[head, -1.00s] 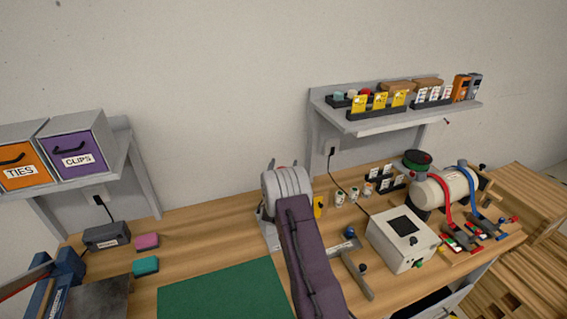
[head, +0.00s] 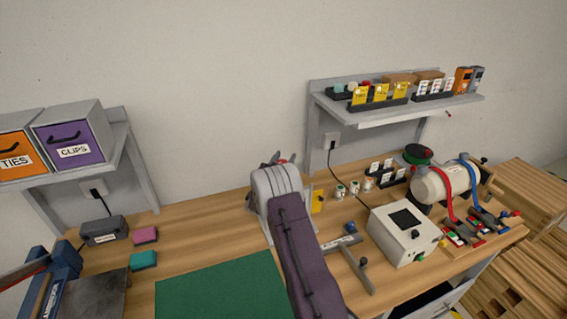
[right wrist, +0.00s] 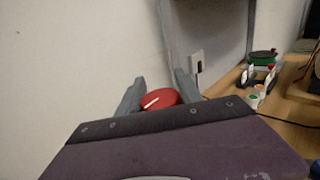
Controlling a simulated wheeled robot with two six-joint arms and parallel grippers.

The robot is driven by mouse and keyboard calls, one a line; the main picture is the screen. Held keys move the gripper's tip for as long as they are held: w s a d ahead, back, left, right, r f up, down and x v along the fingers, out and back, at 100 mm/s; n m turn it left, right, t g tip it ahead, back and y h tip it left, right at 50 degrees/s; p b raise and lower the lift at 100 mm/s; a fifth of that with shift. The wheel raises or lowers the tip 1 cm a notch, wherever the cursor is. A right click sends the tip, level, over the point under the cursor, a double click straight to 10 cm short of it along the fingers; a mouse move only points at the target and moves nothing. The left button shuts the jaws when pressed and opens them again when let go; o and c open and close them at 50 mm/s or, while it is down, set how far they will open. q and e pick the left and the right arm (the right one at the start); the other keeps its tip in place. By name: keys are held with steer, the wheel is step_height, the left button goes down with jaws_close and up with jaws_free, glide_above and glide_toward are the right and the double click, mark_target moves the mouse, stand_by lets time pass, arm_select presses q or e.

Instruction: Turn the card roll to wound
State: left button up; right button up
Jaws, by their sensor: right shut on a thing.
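A red round knob (right wrist: 160,99) with a white line on it shows in the right wrist view; only a bit of its red shows in the head view (head: 281,161). I take it to be part of the card roll, but the rest of that is hidden behind my wrist. My right gripper (right wrist: 158,90) has one grey finger on each side of the knob and is shut on it. The white line slants up to the right. In the head view my right gripper (head: 280,159) is at the back of the bench, near the wall. My left gripper is out of view.
Small pots (head: 354,188), a white box with a dark screen (head: 404,234) and a cream cylinder with straps (head: 445,186) are farther right. A green mat (head: 220,292) lies left of my arm. A shelf (head: 400,112) hangs above right.

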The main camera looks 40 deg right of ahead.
steer(key=m+g+h+b, duration=0.1)
steer(key=m+g+b, duration=0.1)
steer(key=g, duration=0.1)
steer(key=shift+s+f+m+g+h, duration=0.2)
steer(key=shift+m+g+h, duration=0.1)
steer(key=shift+m+h, duration=0.1)
steer(key=m+g+b, duration=0.1)
steer(key=g, duration=0.1)
steer(key=s+m+g+h+b, duration=0.1)
steer(key=m+g, duration=0.1)
steer(key=g, duration=0.1)
steer(key=shift+d+r, duration=0.1)
steer(key=shift+d, duration=0.1)
steer(key=shift+s+m+g, duration=0.1)
steer(key=shift+m+g, duration=0.4)
steer(key=shift+g, duration=0.2)
steer(key=shift+r+g, duration=0.15)
steer(key=shift+g, duration=0.15)
steer(key=o, duration=1.4)
steer(key=shift+c, duration=0.2)
steer(key=shift+b, duration=0.3)
steer(key=a+b, duration=0.2)
steer(key=a, duration=0.7)
